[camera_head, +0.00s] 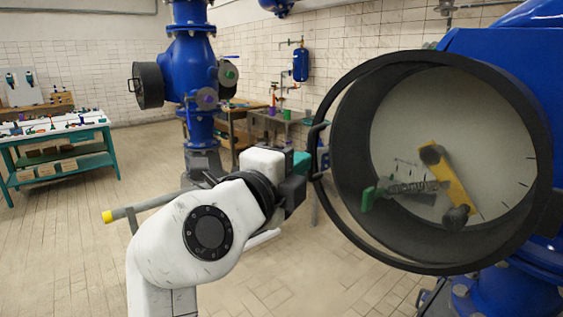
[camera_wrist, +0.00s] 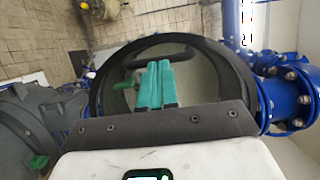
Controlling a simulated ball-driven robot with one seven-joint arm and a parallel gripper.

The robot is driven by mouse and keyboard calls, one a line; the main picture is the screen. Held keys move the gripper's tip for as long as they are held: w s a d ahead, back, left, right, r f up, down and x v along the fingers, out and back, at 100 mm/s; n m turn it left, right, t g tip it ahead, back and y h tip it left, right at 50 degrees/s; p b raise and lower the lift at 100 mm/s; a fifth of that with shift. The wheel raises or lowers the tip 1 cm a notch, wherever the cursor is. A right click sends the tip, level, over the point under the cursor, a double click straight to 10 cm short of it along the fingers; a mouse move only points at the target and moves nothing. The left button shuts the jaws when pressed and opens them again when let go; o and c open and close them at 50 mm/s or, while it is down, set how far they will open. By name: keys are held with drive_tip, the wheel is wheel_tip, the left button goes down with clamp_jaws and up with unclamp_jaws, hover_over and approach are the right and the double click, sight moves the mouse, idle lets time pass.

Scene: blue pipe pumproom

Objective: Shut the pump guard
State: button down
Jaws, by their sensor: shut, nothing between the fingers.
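The pump guard (camera_head: 395,262) is a large black round frame on the front of a dark drum (camera_head: 347,150) on the right. Its left side appears to stand a little off the drum; the exact gap is unclear. A curved black handle (camera_head: 316,150) is on the guard's left edge. In the wrist view, the guard (camera_wrist: 103,88) is a dark ring ahead, with its handle (camera_wrist: 183,57) crossing near the green fingertips. My gripper (camera_head: 302,163) is shut and empty, right beside the handle. In the wrist view, its fingers (camera_wrist: 154,84) point at the handle; contact is unclear.
Inside the drum are a pale dial face (camera_head: 400,110), a yellow lever (camera_head: 452,180) and a green-ended part (camera_head: 368,198). Another blue pump (camera_head: 190,65) stands behind. A green workbench (camera_head: 60,140) is at far left. The floor (camera_head: 70,250) at left is clear.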

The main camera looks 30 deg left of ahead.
sight(318, 151)
drive_tip(key=shift+w, duration=0.55)
drive_tip(key=shift+w+f, duration=0.1)
drive_tip(key=w+b, duration=0.5)
drive_tip(key=shift+b, duration=0.3)
drive_tip(key=shift+w+d+r, duration=0.15)
drive_tip(key=shift+r, duration=0.15)
drive_tip(key=shift+d, duration=0.1)
